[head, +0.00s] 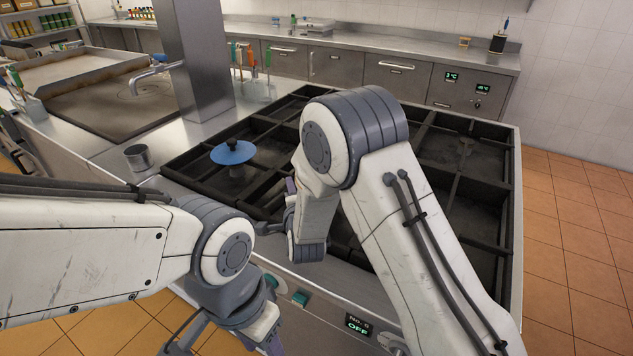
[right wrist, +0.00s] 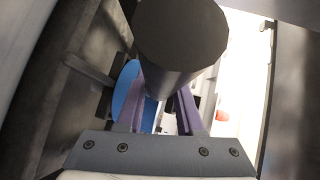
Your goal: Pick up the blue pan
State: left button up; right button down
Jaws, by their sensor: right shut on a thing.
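The blue pan (head: 232,152) shows as a round blue disc with a dark knob-like part, over the left part of the black grill. In the right wrist view a blue disc edge (right wrist: 125,92) shows beyond my fingers. My right gripper (head: 289,187) is low over the grill's front, to the right of the disc and largely hidden by my arm. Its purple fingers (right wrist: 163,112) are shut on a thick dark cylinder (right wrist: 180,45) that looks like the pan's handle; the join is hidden. My left gripper (head: 190,342) is at the bottom edge, partly cut off, away from the pan.
The black slatted grill (head: 465,150) has raised bars and open cells. A small metal cup (head: 138,157) stands on the counter left of it. A steel column (head: 195,60) rises behind. Several colored-handled utensils (head: 250,60) stand near it.

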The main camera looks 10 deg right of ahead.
dwell(0.3)
jog(key=shift+r, duration=0.25)
jog(key=shift+r, duration=0.1)
jog(key=shift+w+r+b, duration=0.1)
jog(key=shift+r+b, duration=0.25)
jog(key=shift+r, duration=1.6)
jog(key=s+d+r+b, duration=0.3)
jog(key=d+r, duration=0.3)
jog(key=d, duration=0.5)
jog(key=shift+s+r, duration=0.4)
jog(key=shift+r, duration=0.1)
